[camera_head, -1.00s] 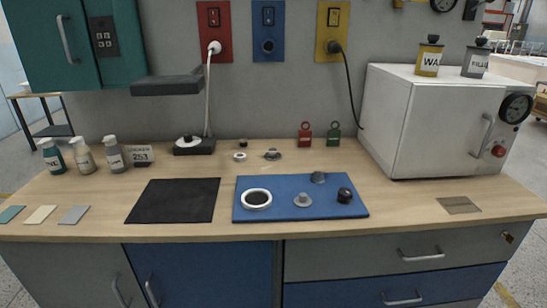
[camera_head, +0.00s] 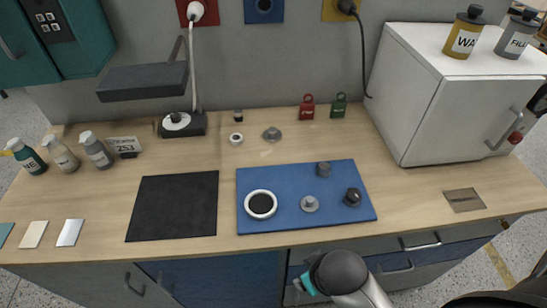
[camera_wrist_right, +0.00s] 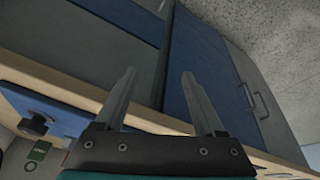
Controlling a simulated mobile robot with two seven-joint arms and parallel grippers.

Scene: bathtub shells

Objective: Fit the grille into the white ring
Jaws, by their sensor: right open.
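The white ring (camera_head: 261,204) lies flat at the left of the blue mat (camera_head: 275,225), with a dark disc-like area inside it. A round grey piece with a raised centre (camera_head: 310,204) lies right of it on the mat; I cannot tell for sure whether it is the grille. My right arm enters the head view at the bottom, in front of the counter, and its fingers are not clear there. In the right wrist view my right gripper (camera_wrist_right: 158,75) is open and empty, its two fingers apart. My left gripper is not in view.
A grey cylinder (camera_head: 323,169) and a black knob (camera_head: 352,197) also lie on the mat. A black mat (camera_head: 173,207) lies left. A white cabinet (camera_head: 435,90) stands back right. Drawer handles (camera_head: 421,242) line the counter front.

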